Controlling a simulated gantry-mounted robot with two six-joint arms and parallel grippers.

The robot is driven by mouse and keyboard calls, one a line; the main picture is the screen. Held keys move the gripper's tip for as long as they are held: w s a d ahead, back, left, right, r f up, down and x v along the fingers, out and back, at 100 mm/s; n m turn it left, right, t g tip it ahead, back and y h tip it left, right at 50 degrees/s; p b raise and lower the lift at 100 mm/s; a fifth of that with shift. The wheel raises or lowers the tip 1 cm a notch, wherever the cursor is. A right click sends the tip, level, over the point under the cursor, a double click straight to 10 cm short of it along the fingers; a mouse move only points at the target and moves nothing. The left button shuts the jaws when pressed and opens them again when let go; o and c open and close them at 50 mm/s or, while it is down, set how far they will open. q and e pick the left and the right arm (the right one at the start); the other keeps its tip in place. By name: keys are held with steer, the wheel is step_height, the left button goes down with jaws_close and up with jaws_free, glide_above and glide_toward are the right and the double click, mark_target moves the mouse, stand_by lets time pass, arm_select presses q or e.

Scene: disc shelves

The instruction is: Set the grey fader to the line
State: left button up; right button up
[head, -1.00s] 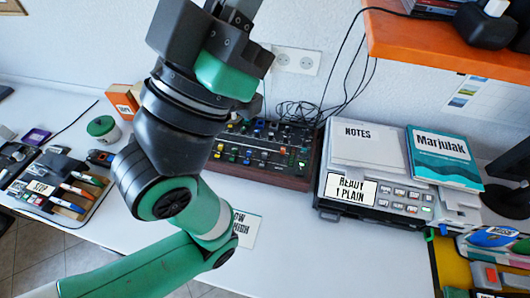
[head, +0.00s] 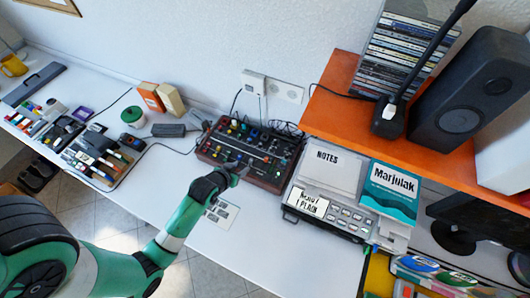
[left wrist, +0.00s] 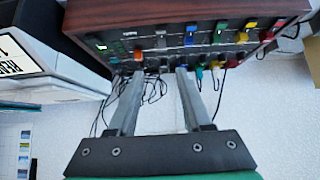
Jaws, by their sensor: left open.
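The mixer (head: 262,143), a dark panel with wooden sides and coloured caps, stands against the wall in the head view. My left gripper (head: 240,169) is at its front edge. In the left wrist view the panel (left wrist: 110,22) fills the top. My left gripper (left wrist: 160,72) is open there, its two fingers pointing at the panel with nothing visible between them. A small grey cap (left wrist: 161,42), which may be the grey fader, lies just beyond and between the fingertips. An orange cap (left wrist: 139,55) and a blue cap (left wrist: 190,30) flank it. I cannot make out the line.
Right of the mixer is a grey device with a notes sheet (head: 327,165) and a teal book (head: 390,190). An orange shelf (head: 340,75) overhangs on the right. A printed card (head: 222,213) lies in front of the mixer. The white desk front is mostly clear.

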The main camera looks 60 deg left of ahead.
mark_target(251, 160)
arm_select(q)
steer(key=b+x, duration=0.2)
steer(key=x, duration=0.3)
steer(key=b+x, duration=0.3)
steer(key=x, duration=0.3)
steer(key=shift+s+a+f, duration=0.1)
steer(key=shift+s+f, duration=0.15)
steer(key=shift+s, duration=0.05)
steer(key=shift+w+a+f, duration=0.15)
steer(key=shift+w+a, duration=0.05)
jaws_close()
stand_by(0.8)
